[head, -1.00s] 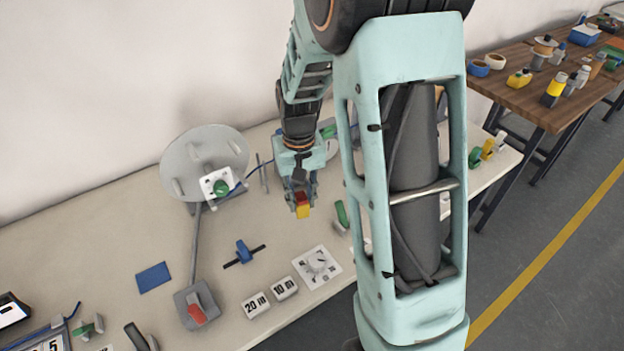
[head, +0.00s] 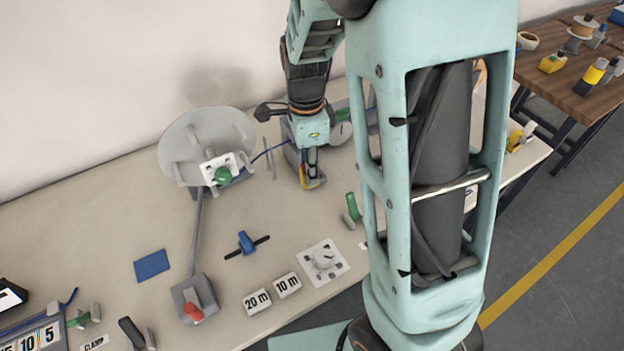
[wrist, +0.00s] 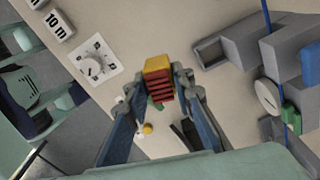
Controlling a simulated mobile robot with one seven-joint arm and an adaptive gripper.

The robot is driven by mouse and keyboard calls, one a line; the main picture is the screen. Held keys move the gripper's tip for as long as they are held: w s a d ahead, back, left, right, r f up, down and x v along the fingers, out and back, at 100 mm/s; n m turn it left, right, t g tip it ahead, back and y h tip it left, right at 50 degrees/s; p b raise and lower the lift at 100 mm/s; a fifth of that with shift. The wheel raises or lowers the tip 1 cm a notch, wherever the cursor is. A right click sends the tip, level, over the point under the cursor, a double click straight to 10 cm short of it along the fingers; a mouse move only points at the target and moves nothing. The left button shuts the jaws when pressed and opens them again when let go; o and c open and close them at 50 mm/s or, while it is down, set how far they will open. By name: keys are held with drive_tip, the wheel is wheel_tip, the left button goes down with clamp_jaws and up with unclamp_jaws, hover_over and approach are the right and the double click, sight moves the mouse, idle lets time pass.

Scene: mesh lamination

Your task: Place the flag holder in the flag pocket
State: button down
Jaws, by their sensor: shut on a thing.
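My gripper (wrist: 158,82) is shut on a yellow and red ribbed block (wrist: 158,68), which looks like the flag holder. The block sits between the fingertips in the wrist view, its yellow end outward. In the head view my gripper (head: 312,180) hangs in front of the grey machine near the back of the bench, and only a little of the block shows. A small open grey box (wrist: 208,52), possibly the flag pocket, stands right of the block in the wrist view, apart from it. I cannot tell for sure which part is the pocket.
The grey machine (wrist: 290,52) has a white dial and green part. On the bench (head: 110,225) lie a dial card (head: 323,262), 20 m (head: 256,302) and 10 m (head: 287,285) blocks, a blue-handled tool (head: 246,243) and a green-handled one (head: 352,207). A round grey reel (head: 190,135) stands left.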

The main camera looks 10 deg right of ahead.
drive_tip(key=m, duration=0.3)
drive_tip(key=shift+s+a+r+m, duration=0.2)
drive_tip(key=shift+s+a+m, duration=0.1)
drive_tip(key=shift+a+m, duration=0.1)
drive_tip(key=m, duration=0.3)
drive_tip(key=shift+s+a+r+m, duration=0.2)
drive_tip(key=shift+s+a+m, duration=0.1)
drive_tip(key=shift+m, duration=0.1)
drive_tip(key=w+d+f+m, duration=0.1)
drive_tip(key=w+f+m, duration=0.1)
drive_tip(key=w+f, duration=0.1)
drive_tip(key=w+d+f+m, duration=0.1)
drive_tip(key=w+f+m, duration=0.1)
drive_tip(key=w+m, duration=0.1)
drive_tip(key=w+d+f+m, duration=0.2)
drive_tip(key=w+f, duration=0.1)
drive_tip(key=w, duration=0.2)
drive_tip(key=shift+w+d+f, duration=0.1)
drive_tip(key=shift+f, duration=0.25)
drive_tip(key=shift+w+d+f, duration=0.15)
drive_tip(key=shift+w+f, duration=0.1)
drive_tip(key=shift+f, duration=0.15)
wheel_tip(320, 180, down, 3)
drive_tip(key=shift+r+p, duration=0.1)
drive_tip(key=shift+p, duration=0.35)
